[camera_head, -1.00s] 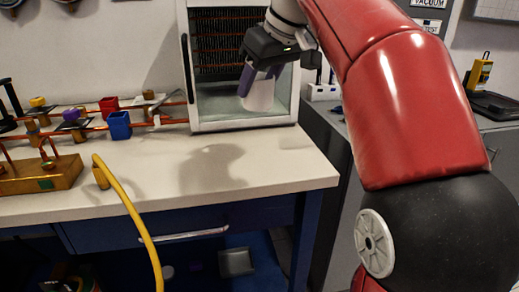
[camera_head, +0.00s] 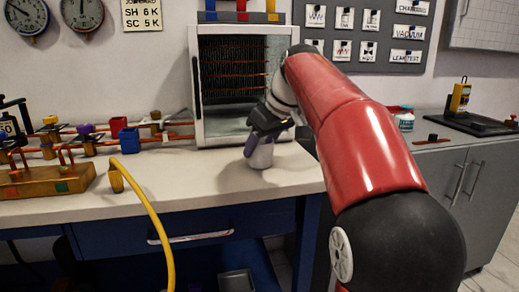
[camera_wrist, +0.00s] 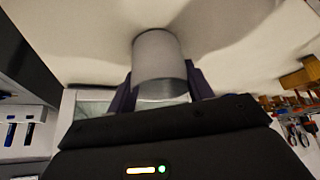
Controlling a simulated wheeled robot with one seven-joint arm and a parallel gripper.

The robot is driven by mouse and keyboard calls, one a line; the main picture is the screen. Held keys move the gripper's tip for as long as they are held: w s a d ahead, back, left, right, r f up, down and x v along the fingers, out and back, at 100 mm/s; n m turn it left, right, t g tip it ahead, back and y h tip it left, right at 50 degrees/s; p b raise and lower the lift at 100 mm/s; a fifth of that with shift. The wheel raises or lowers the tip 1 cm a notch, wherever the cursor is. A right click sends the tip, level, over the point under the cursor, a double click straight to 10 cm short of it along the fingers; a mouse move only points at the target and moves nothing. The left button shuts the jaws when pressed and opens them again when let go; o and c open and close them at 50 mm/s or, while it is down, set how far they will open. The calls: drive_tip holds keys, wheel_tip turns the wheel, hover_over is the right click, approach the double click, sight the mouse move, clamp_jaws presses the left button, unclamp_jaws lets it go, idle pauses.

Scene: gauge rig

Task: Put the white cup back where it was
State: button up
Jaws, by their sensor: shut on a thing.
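The white cup (camera_head: 263,157) is between the purple-grey fingers of my gripper (camera_head: 259,147), low at the white bench top (camera_head: 215,176), in front of the glass-fronted cabinet. My gripper is shut on it. In the wrist view the cup (camera_wrist: 160,62) shows as a pale cylinder between the two fingers of my gripper (camera_wrist: 162,85), its far end close to the white bench surface. I cannot tell whether its base touches the bench. The fingers hide part of its sides.
The cabinet (camera_head: 197,100) with copper coils stands just behind my gripper. A yellow hose (camera_head: 150,210), a blue box (camera_head: 129,141) and copper piping are at the left. The bench front edge is near, and the top left of the cup is clear.

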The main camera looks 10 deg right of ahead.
drive_tip(key=shift+f, duration=0.1)
drive_tip(key=o, duration=1)
drive_tip(key=shift+o, duration=0.2)
drive_tip(key=shift+s+d+r, duration=0.1)
drive_tip(key=shift+r, duration=0.35)
drive_tip(key=p+v, duration=0.3)
drive_tip(key=v, duration=0.8)
drive_tip(key=shift+s, duration=0.15)
drive_tip(key=shift+s, duration=0.1)
